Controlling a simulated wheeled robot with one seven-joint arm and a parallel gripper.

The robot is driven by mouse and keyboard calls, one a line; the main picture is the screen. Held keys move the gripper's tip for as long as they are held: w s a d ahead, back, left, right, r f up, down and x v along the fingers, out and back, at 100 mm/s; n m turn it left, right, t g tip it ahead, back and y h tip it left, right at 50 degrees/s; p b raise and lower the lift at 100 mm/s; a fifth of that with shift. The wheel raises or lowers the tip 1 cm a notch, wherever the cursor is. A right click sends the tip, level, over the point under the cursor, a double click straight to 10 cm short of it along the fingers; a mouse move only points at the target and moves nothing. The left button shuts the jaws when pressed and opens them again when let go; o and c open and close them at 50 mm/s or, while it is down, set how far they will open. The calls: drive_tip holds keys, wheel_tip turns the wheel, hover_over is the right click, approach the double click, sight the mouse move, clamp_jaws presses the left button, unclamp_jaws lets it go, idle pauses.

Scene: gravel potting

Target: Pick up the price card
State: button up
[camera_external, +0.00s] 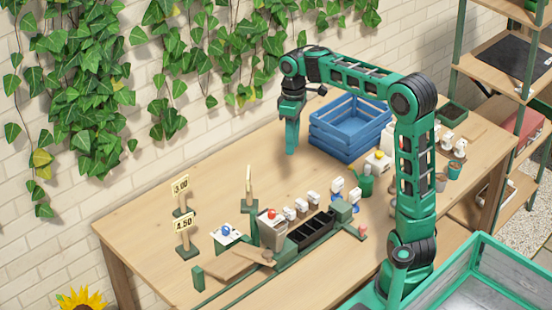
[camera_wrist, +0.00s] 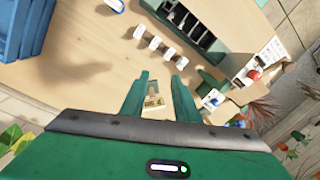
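My gripper (camera_external: 291,143) hangs fingers-down above the table, left of the blue crate and apart from every card. In the wrist view its two green fingers (camera_wrist: 162,70) are spread with nothing held between them. A cream card reading 3.00 (camera_external: 181,185) and one reading 4.50 (camera_external: 185,222) stand upright on green posts at the table's left. A third card (camera_external: 249,177), seen nearly edge-on, stands on a post near the middle. A small lettered card (camera_wrist: 153,101) shows beyond the fingers in the wrist view; I cannot tell which one it is.
A blue slatted crate (camera_external: 345,135) stands at the back of the wooden table (camera_external: 140,225). A black tray (camera_external: 310,230), several small white-topped items and a green can (camera_external: 365,181) are in the middle. The back left tabletop is fairly clear. Ivy hangs on the wall.

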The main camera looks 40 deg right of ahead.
drive_tip(key=w+a+f+n+y, duration=0.3)
drive_tip(key=w+a+n+y, duration=0.5)
drive_tip(key=w+a, duration=0.8)
drive_tip(key=w+r+n+y, duration=0.5)
drive_tip(key=w+r+y, duration=0.3)
drive_tip(key=r+y, duration=0.1)
approach(180, 182)
drive_tip(key=shift+g, duration=0.4)
drive_tip(key=shift+w+a+f, duration=0.1)
drive_tip(key=shift+a+f, duration=0.05)
drive_tip(key=shift+a, duration=2.25)
drive_tip(key=shift+a+f, duration=0.2)
drive_tip(key=shift+a, duration=2.2)
clamp_jaws()
